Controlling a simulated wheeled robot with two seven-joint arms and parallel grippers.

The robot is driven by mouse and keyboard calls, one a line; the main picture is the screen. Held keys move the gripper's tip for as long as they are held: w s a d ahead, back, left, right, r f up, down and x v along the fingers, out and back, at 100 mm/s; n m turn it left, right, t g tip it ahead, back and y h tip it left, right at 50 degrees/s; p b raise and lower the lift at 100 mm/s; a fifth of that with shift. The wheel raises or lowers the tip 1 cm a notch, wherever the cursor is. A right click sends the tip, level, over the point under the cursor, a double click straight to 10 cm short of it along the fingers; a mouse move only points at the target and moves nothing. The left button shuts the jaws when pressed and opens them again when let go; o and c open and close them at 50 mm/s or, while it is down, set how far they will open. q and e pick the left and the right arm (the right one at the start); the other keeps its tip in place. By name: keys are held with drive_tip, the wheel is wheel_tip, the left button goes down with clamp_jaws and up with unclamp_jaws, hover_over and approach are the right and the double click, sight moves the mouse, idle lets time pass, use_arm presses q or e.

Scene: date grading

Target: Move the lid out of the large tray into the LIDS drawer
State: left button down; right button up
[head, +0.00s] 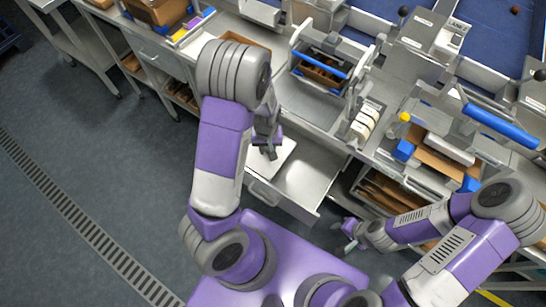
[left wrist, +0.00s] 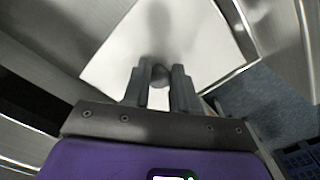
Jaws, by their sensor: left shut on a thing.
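The white square lid (head: 283,153) is over the left part of an open metal drawer (head: 318,187). It also shows in the left wrist view (left wrist: 205,42), inside the drawer's walls. My left gripper (head: 268,152) is above the lid, shut on its dark round knob (left wrist: 160,75). I cannot tell whether the lid rests on the drawer floor or hangs just above it. The gripper and arm hide part of the lid. No drawer label is readable. My right gripper (head: 344,236) is empty, low beside the counter, with its fingers apart.
Behind the drawer, the counter holds a blue-handled metal frame with a brown box (head: 320,72). A rack of pale discs (head: 366,121) stands right of it. Another blue-handled device (head: 500,125) is at the right. The drawer's right half is bare. Open floor lies at the left.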

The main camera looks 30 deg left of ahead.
sight(268, 151)
use_arm(q)
drive_tip(key=shift+f+b, duration=0.7)
drive_tip(key=shift+f, duration=1.75)
drive_tip(key=shift+f, duration=0.1)
drive_tip(key=c, duration=0.9)
unclamp_jaws()
drive_tip(key=shift+f, duration=0.1)
wheel_tip(268, 151, up, 12)
drive_tip(key=p, duration=0.4)
drive_tip(key=shift+r+p, duration=0.2)
drive_tip(key=shift+p, duration=0.1)
